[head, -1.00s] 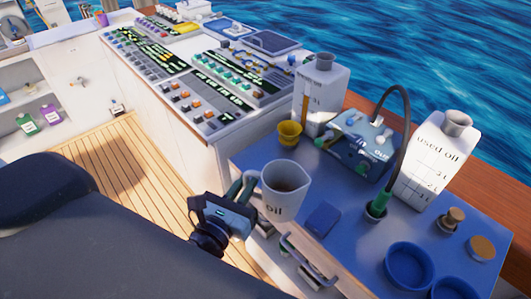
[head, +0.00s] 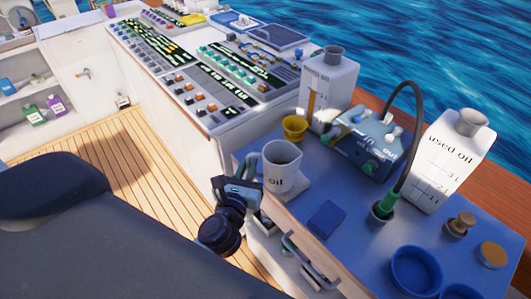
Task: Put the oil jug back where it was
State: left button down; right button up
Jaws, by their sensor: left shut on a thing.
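The oil jug (head: 279,168) is a white cup-like jug marked "oil" in the head view, upright at the near left part of the blue worktop. My left gripper (head: 254,184) is at its left side and shut on it; the fingertips are partly hidden. A pale flat patch (head: 300,188) shows under and to the right of the jug. I cannot tell whether the jug's base touches it. My right gripper is not in view.
A yellow cup (head: 295,128), a white container (head: 328,90), a blue pump box (head: 368,143) with a black hose, and a used oil container (head: 446,160) stand behind. A dark blue block (head: 326,218) and blue bowl (head: 416,270) are nearer. Drawer handles stick out in front.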

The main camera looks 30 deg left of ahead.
pick_arm(q)
jog(key=shift+w+a+r, duration=0.15)
jog(key=shift+w+a, duration=0.15)
jog(key=shift+w, duration=0.05)
jog(key=w+a, duration=0.3)
jog(key=w+a+f, duration=0.1)
jog(key=w+a, duration=0.2)
jog(key=w, duration=0.1)
jog(key=w+a, duration=0.3)
jog(key=w, duration=0.1)
jog(key=shift+a+f, duration=0.25)
jog(key=shift+f, duration=0.1)
jog(key=shift+w+a, duration=0.2)
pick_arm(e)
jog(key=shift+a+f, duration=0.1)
